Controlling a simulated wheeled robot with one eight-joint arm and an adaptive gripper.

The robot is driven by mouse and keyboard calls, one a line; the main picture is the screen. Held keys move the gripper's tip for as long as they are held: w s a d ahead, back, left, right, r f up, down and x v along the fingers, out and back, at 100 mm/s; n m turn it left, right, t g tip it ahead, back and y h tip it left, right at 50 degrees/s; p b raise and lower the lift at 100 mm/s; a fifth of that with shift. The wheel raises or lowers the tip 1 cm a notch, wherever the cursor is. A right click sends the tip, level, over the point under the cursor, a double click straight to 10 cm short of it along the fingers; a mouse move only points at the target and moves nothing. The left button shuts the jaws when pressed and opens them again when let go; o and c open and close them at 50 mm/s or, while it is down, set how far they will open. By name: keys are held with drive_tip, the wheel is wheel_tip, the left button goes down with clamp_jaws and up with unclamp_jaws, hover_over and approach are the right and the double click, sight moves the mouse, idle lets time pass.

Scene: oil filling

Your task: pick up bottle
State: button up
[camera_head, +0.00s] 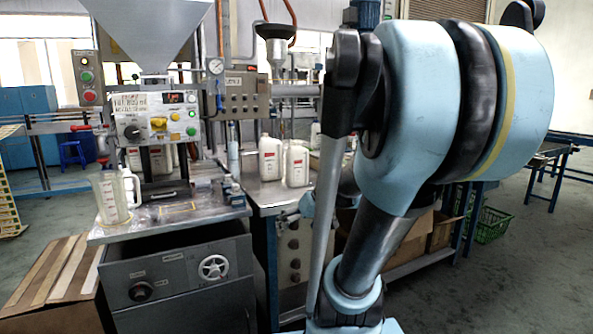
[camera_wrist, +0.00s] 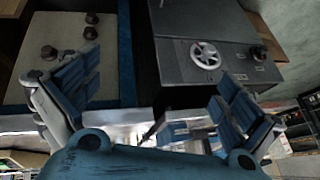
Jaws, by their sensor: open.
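A translucent bottle (camera_head: 110,195) with a handle stands upright at the left of the front metal worktop, under the filling machine. Two white bottles, one (camera_head: 270,158) and another (camera_head: 296,165) in front of it, stand upright on the worktop behind. My gripper (camera_wrist: 157,80) shows in the wrist view with its blue-padded fingers wide apart and nothing between them. It points toward the cabinet fronts, and no bottle can be made out there. In the head view my arm fills the right side, and my gripper cannot be clearly made out.
The front cabinet carries a white handwheel (camera_head: 213,267), also in the wrist view (camera_wrist: 206,55). A filling machine panel (camera_head: 158,117) with a hopper (camera_head: 150,30) rises over the front worktop. Cardboard (camera_head: 55,285) lies at lower left. A green crate (camera_head: 490,225) sits at right near open floor.

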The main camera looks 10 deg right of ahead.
drive_tip(key=w+r+n+t+y, duration=0.15)
drive_tip(key=w+r, duration=0.25)
drive_tip(key=w, duration=0.5)
drive_tip(key=t+y, duration=0.2)
drive_tip(key=t, duration=0.8)
approach(302, 162)
drive_tip(key=shift+n, duration=0.35)
drive_tip(key=x, duration=0.8)
drive_tip(key=shift+w+r, duration=0.1)
drive_tip(key=shift+a+f+x, duration=0.1)
drive_tip(key=shift+f+x, duration=0.05)
drive_tip(key=shift+x, duration=1.15)
drive_tip(key=shift+a+f+x, duration=0.1)
drive_tip(key=shift+x, duration=1.25)
drive_tip(key=c, duration=0.9)
